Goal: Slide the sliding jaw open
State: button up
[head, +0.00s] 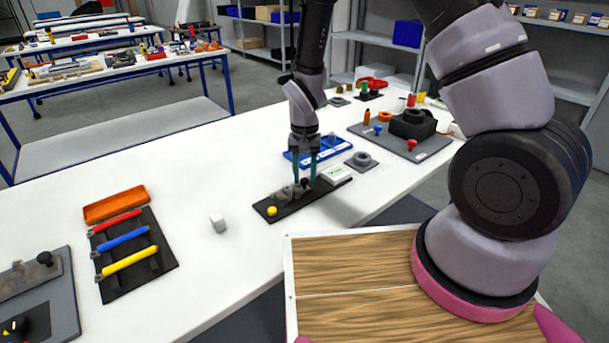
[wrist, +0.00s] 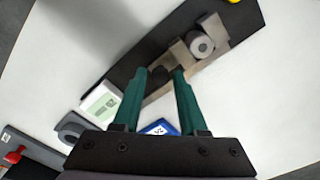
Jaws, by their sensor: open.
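The sliding-jaw fixture is a dark board (head: 328,190) on the white table, with grey metal blocks (head: 287,194) and a yellow ball (head: 271,211) at its near-left end. In the wrist view, the grey metal jaw parts (wrist: 212,30) carry a round grey cylinder (wrist: 199,43). A dark knob (wrist: 158,75) shows beside them. My gripper (head: 305,183) points down over the board. Its teal fingers (wrist: 160,73) are open, with the dark knob showing between the tips. I cannot tell whether either finger touches it. The fingers hide part of the jaw.
A white-labelled box (head: 336,174) sits at the board's far-right end. Close by are a blue tray (head: 330,147) and a grey ring block (head: 361,161). The table between the cube and the board is clear.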

grip_shut()
dwell(1.4)
